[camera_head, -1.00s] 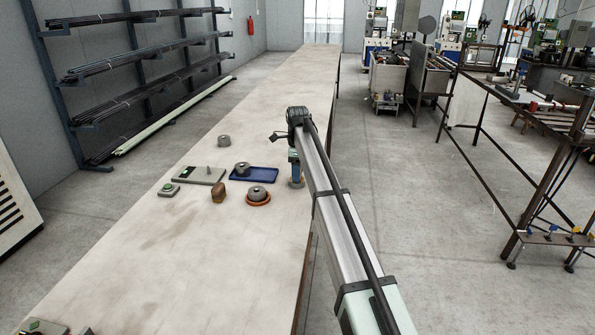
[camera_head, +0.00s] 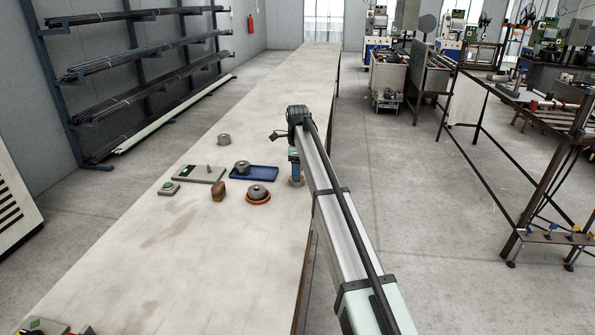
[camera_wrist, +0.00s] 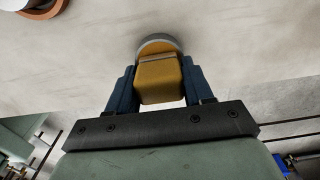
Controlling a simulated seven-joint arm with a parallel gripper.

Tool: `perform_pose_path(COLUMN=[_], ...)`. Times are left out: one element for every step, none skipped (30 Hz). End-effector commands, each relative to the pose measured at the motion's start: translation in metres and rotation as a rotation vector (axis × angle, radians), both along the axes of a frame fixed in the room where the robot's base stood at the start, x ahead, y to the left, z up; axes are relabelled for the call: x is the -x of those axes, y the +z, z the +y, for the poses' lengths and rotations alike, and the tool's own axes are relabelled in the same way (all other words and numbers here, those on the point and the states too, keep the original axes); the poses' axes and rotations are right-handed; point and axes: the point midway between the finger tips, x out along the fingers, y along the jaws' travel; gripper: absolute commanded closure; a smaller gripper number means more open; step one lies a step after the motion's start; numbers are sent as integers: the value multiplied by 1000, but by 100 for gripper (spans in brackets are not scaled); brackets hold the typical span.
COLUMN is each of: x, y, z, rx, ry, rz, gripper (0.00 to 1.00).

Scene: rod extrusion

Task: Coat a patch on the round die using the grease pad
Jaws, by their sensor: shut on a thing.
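My gripper (camera_wrist: 157,85) is shut on an ochre-yellow block, which I take for the grease pad (camera_wrist: 158,82). The block sits between the blue fingers. A grey round thing (camera_wrist: 157,44) shows just past the block's far end; I cannot tell whether they touch. In the head view my gripper (camera_head: 295,172) points down near the table's right edge, with a round thing (camera_head: 297,183) at its tip. A grey round die (camera_head: 257,190) sits on an orange-brown ring (camera_head: 258,201), left of my gripper. The ring also shows in the wrist view (camera_wrist: 55,10).
A blue tray (camera_head: 266,174) holds a grey cylinder (camera_head: 242,167). The table (camera_head: 150,260) is mostly clear in front.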

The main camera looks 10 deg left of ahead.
Motion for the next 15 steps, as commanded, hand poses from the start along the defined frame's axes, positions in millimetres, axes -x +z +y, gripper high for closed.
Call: perform_pose_path(x=[0, 0, 0, -1, -1, -1, -1, -1, -1, -1, -1, -1, -1, -1, -1], y=[3, 4, 7, 9, 10, 13, 15, 17, 19, 22, 24, 26, 28, 30, 33], z=[0, 0, 0, 0, 0, 0, 0, 0, 0, 0, 0, 0, 0, 0, 0], rx=[0, 0, 0, 0, 0, 0, 0, 0, 0, -1, -1, -1, -1, -1, -1], ry=[0, 0, 0, 0, 0, 0, 0, 0, 0, 0, 0, 0, 0, 0, 0], rz=[-1, -1, -1, -1, -1, -1, -1, -1, -1, -1, -2, -2, -2, -1, -1], gripper=[73, 73, 73, 73, 73, 73, 73, 73, 73, 73, 73, 73, 73, 73, 73])
